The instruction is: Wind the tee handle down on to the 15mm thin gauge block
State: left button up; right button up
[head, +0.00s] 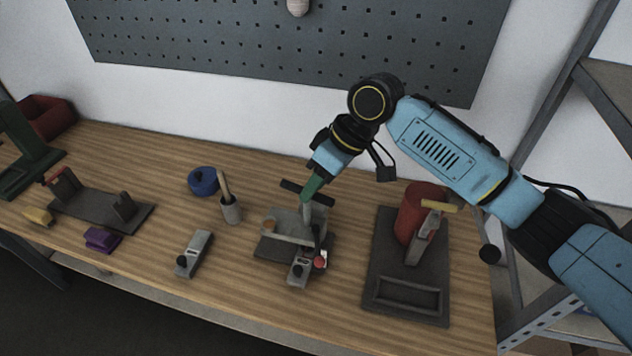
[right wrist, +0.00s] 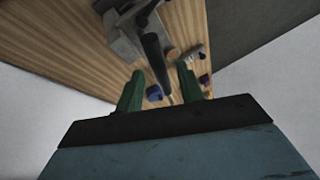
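The tee handle (head: 318,198) is a dark bar on top of a grey clamp fixture (head: 268,250) at the middle of the bench. My right gripper (head: 312,188), with green fingers, is at the handle from above. In the right wrist view the two fingers (right wrist: 160,88) stand apart, and the dark handle bar (right wrist: 154,55) runs between them. I cannot tell whether either finger touches it. I cannot make out which small grey part is the 15mm thin gauge block, and the place under the screw is partly hidden. My left gripper is not in view.
A grey block with a black knob (head: 299,270) is at the fixture's front, near a red ball (head: 320,262). Another such block (head: 194,253) lies left. A red cylinder (head: 412,210) stands right.

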jog(key=v, duration=1.3)
